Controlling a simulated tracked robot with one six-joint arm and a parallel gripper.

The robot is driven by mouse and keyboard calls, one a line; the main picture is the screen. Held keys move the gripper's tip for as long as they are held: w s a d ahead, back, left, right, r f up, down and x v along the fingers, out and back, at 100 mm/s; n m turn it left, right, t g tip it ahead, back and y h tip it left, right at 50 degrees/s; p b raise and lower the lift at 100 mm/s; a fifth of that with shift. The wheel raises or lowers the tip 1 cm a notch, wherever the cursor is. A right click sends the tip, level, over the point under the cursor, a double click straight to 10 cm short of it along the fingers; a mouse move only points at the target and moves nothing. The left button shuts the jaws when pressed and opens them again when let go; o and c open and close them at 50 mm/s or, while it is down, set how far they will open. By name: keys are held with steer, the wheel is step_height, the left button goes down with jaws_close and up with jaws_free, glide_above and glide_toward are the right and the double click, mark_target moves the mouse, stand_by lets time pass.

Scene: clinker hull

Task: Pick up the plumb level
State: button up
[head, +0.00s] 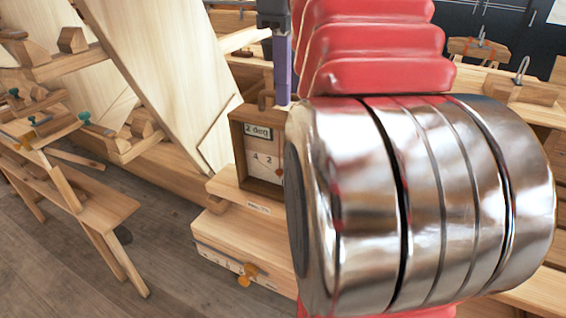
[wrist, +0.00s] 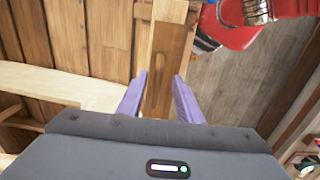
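The plumb level (head: 236,138) looks like a small upright wooden case with a "2 deg" label and a white numbered card in its front. It stands on a wooden block, and my arm hides its right side. My gripper (head: 283,92) points down at the top of the case, with one purple finger showing. In the wrist view my gripper (wrist: 159,82) is open, its two purple fingers apart. A wooden piece, seemingly the top of the level (wrist: 168,62), shows between and beyond the fingertips. I cannot tell whether they touch it.
The wooden block (head: 240,240) under the level has an orange-yellow knob. Pale planks (head: 165,65) lean on the left, beside a low wooden bench (head: 95,205) with small clamps. Grey plank floor (head: 170,275) is open at lower left. My red and metal arm covers the right.

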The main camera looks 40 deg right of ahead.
steer(key=shift+f, duration=2.95)
step_height(320, 180, down, 5)
steer(key=shift+d+f, duration=0.1)
steer(key=shift+d, duration=0.05)
steer(key=shift+c, duration=0.4)
jaws_close()
